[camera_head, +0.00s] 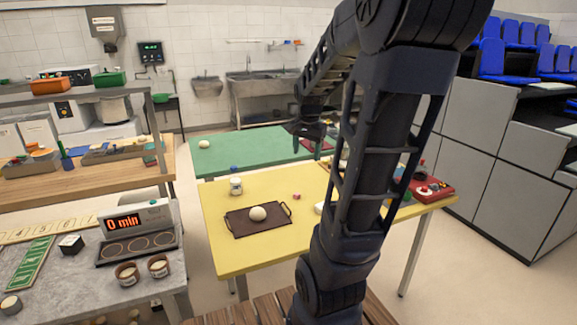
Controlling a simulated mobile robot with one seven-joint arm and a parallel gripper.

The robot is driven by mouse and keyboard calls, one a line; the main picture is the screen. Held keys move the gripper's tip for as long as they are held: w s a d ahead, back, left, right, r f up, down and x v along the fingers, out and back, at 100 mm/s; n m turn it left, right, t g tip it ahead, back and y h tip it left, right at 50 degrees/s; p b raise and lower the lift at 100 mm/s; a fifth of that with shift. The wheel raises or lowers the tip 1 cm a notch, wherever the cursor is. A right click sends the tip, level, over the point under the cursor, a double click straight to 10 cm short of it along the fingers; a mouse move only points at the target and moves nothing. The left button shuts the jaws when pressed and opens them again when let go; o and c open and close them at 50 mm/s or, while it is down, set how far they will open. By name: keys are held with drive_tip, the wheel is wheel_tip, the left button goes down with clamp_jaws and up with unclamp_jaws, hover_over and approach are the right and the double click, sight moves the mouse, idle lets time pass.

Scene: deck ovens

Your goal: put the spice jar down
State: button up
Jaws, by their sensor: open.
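My gripper (308,136) hangs at the end of my arm, over the near right part of the green table (237,148). It is open, and I see nothing held between its fingers. A small white jar (236,187) with a dark mark stands upright near the far left corner of the yellow table (225,262). It may be the spice jar, but it is too small to be sure. The jar is apart from my gripper, to its left and nearer to me. My arm hides part of the yellow table's right side.
A dark tray (240,230) with a pale round ball (257,213) lies on the yellow table. A small pink cube (297,196) and a red tray (440,195) are there too. Grey cabinets (480,140) stand at right.

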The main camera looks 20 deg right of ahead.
drive_tip(key=s+a+r+n+t, duration=0.2)
drive_tip(key=s+a+r+n, duration=0.1)
drive_tip(key=s+a+n, duration=0.7)
drive_tip(key=s+a, duration=0.2)
drive_tip(key=s, duration=0.2)
drive_tip(key=shift+a+n+t+y, duration=0.25)
drive_tip(key=shift+n+t+y, duration=0.05)
